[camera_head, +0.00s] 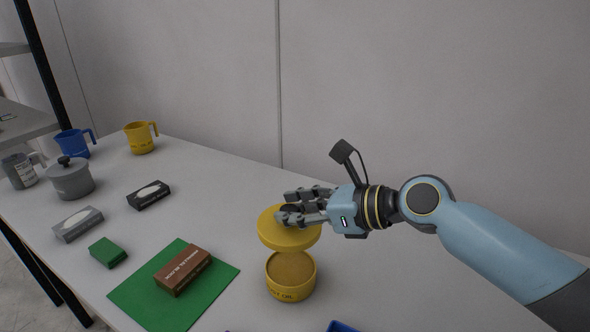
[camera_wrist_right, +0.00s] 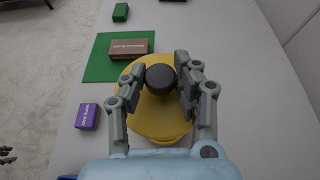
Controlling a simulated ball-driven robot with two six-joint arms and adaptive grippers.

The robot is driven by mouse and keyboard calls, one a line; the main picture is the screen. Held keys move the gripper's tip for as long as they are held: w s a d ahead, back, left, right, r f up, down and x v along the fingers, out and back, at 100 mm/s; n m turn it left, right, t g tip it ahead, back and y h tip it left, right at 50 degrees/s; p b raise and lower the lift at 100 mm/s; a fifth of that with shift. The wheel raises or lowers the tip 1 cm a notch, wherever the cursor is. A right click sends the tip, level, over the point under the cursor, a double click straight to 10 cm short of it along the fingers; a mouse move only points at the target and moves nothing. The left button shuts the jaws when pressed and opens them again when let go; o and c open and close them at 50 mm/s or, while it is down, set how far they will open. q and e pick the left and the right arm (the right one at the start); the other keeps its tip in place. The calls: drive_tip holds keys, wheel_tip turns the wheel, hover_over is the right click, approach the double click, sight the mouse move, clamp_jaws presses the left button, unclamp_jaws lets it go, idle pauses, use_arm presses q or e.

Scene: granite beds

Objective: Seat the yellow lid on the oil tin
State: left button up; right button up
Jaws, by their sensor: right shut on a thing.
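The oil tin (camera_head: 290,277) is a round yellow tin standing open on the table, its tan inside showing. The yellow lid (camera_head: 284,235) is a disc with a dark knob, held above the tin with a gap between them. My right gripper (camera_head: 287,211) is shut on the lid's knob. In the right wrist view the black knob (camera_wrist_right: 160,78) sits between the fingers of the right gripper (camera_wrist_right: 161,80), and the yellow lid (camera_wrist_right: 152,118) spreads below it, hiding most of the tin. My left gripper is not in the head view; a bit of dark gripper shows at the wrist view's left edge.
A green mat (camera_head: 213,296) with a brown box (camera_head: 183,270) lies left of the tin. A purple box (camera_wrist_right: 87,116) is nearby in the wrist view. A green block (camera_head: 107,252), dark box (camera_head: 149,194), grey box (camera_head: 78,224), grey pot (camera_head: 71,179) and mugs stand further left.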

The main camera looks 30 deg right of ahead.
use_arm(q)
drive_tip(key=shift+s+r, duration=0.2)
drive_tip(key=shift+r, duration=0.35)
use_arm(e)
drive_tip(key=shift+d, duration=0.15)
drive_tip(key=shift+r+p, duration=0.1)
drive_tip(key=shift+p, duration=0.35)
use_arm(q)
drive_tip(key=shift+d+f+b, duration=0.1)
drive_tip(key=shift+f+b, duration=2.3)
drive_tip(key=shift+b, duration=0.3)
use_arm(e)
drive_tip(key=shift+f, duration=4.7)
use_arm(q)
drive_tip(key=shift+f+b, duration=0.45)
use_arm(e)
drive_tip(key=shift+f, duration=0.8)
